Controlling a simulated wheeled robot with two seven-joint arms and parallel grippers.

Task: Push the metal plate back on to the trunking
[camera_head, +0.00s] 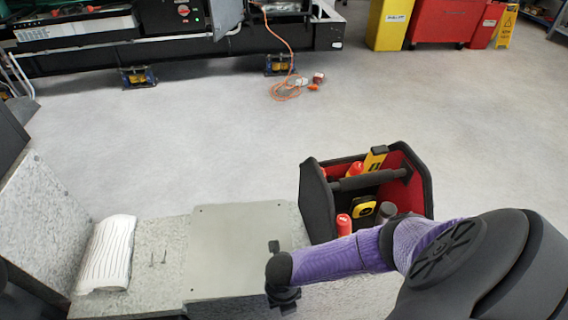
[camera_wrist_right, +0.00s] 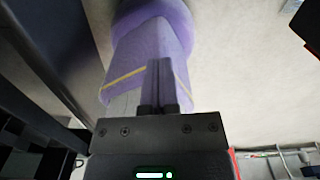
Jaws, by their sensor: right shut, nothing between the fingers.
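The metal plate (camera_head: 232,248) is a flat pale grey sheet with small holes near its edges. It lies on the speckled grey trunking (camera_head: 160,235) in the lower middle of the head view. My right gripper (camera_head: 284,298) is at the plate's near right corner, below the dark wrist; whether it touches the plate is unclear. In the right wrist view its fingers (camera_wrist_right: 160,82) are together with nothing between them, in front of a purple surface. A small black piece shows at the plate's right edge. My left gripper is not in view.
A black and red tool bag (camera_head: 318,200) stands just right of the plate. A white ridged piece (camera_head: 107,252) and two small upright pins lie left of it. An orange cable (camera_head: 290,85) lies on the open floor; yellow and red bins stand behind.

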